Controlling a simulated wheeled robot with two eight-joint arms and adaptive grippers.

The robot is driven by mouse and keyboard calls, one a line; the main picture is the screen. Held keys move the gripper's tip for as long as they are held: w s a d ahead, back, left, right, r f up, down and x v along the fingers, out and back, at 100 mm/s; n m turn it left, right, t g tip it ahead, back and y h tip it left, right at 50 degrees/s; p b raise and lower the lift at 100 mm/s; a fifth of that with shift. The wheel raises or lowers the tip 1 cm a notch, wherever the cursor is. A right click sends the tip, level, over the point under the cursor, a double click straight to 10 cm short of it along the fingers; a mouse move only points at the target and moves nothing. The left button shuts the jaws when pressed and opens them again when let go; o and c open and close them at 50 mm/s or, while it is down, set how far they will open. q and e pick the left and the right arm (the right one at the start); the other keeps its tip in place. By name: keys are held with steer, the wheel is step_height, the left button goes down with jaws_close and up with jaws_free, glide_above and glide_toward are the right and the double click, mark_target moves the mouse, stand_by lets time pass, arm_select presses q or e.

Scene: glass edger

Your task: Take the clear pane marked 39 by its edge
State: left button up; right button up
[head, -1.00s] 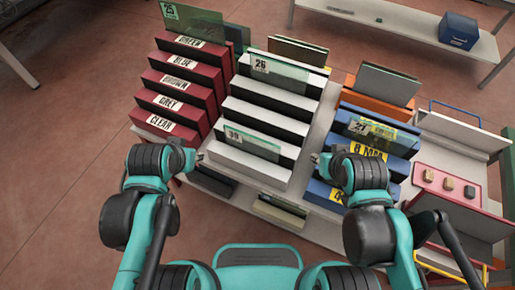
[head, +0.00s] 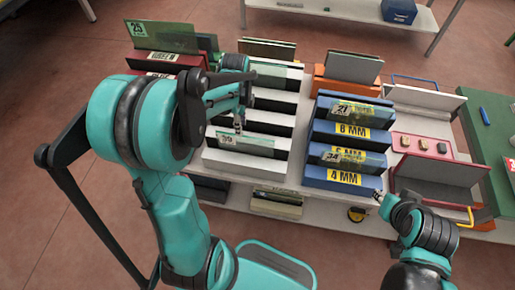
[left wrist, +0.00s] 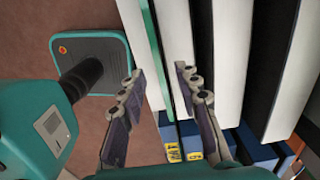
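The clear pane marked 39 (head: 262,143) stands in the front slot of the white stepped rack (head: 243,163), its label facing me. My left gripper (head: 238,128) is just above the pane's top edge. In the left wrist view, my left gripper (left wrist: 158,74) is open, its two fingers apart. The pane's green edge (left wrist: 151,50) runs through the gap between the fingers, and neither finger visibly grips it. My right gripper (head: 379,196) is at the front right by the blue rack; its fingers are too small to judge.
The blue rack (head: 318,176) with panes 21 and 34 stands right of the white one. A red tray (head: 422,146) with small blocks lies farther right.

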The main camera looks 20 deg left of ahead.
mark_target(245, 136)
arm_select(q)
steer(key=f+b, duration=0.1)
steer(key=f, duration=0.1)
steer(key=d+f+b, duration=0.1)
steer(key=f, duration=0.2)
steer(key=f+b, duration=0.1)
steer(key=f, duration=0.1)
steer(key=shift+d+f, duration=0.15)
steer(key=shift+f, duration=0.2)
steer(key=shift+r, duration=0.1)
jaws_close()
